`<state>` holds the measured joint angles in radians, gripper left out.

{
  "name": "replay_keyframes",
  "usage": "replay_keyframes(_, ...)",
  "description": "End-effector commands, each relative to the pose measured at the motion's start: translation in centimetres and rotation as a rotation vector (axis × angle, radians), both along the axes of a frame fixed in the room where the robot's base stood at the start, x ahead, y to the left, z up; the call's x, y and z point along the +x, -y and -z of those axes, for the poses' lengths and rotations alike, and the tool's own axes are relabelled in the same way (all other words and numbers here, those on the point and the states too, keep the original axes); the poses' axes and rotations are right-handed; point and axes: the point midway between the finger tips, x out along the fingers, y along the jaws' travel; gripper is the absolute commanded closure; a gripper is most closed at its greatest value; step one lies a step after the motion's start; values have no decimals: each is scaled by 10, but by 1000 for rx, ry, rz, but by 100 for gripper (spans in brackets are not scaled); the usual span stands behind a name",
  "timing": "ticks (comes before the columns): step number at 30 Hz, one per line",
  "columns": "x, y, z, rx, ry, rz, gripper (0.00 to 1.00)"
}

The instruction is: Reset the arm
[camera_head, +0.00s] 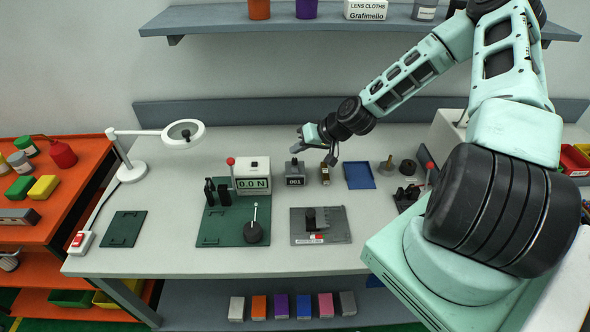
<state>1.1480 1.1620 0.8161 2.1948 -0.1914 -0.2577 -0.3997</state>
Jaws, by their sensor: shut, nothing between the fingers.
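My arm reaches in from the right side of the head view, and my gripper (299,146) hangs above the back middle of the workbench (180,262). It is shut and empty, clear of the things on the bench. Just below it stand a small grey counter box (294,176) and a small brass-coloured block (325,174). The fingers are small in this view, and their exact height over these things is hard to judge.
A force gauge (252,184) reading "0.0 N" stands on a green plate (217,237) left of my gripper. A grey fixture plate (334,222) lies in front. A blue tray (358,176) is to the right. A magnifier lamp (132,171) stands left; a shelf (215,20) hangs above.

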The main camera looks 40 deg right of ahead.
Motion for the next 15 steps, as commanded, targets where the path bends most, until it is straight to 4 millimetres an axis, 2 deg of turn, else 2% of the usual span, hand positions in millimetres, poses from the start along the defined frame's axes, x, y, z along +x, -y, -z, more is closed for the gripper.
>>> replay_keyframes(12,0,-1,0,-1,-1,-4,100)
replay_keyframes(15,-4,-23,0,-25,-37,-76,100)
